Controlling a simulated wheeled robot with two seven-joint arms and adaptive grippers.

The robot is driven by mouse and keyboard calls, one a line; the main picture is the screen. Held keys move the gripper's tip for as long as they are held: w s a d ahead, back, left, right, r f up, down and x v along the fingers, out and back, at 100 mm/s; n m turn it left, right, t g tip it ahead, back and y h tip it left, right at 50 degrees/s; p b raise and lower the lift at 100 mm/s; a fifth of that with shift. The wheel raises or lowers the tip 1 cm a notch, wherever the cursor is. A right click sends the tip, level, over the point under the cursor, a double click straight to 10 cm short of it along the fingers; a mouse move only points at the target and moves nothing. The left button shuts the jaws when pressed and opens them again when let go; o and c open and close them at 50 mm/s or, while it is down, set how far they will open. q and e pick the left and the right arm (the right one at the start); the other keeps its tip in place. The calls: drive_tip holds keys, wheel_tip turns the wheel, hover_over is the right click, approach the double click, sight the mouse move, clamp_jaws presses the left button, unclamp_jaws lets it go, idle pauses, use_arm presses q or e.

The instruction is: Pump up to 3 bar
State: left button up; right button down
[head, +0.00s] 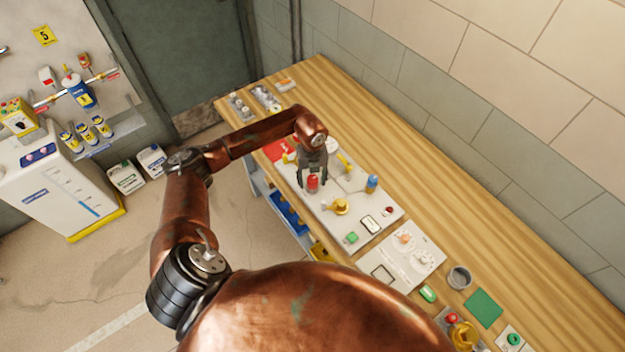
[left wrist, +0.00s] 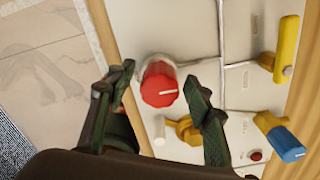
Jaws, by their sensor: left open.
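A pale panel (head: 345,190) lies on the wooden bench. It carries a red knob (head: 312,183), a yellow handle (head: 340,206), a blue-topped valve (head: 371,183) and a white round dial (head: 333,145), too small to read. My left gripper (head: 312,186) is open over the panel, with its fingers on either side of the red knob. In the left wrist view the red knob (left wrist: 159,86) with its white mark sits between the spread fingers, with gaps at both sides. A yellow lever (left wrist: 285,50) and the blue-topped valve (left wrist: 285,143) lie to the right. My right gripper is not in view.
A second panel (head: 402,258) with round dials lies nearer on the bench. The bench (head: 490,240) is bare along the wall. A white cabinet (head: 55,190) stands at the left.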

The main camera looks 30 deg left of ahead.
use_arm(q)
drive_tip(key=shift+c, duration=0.6)
drive_tip(key=c, duration=1)
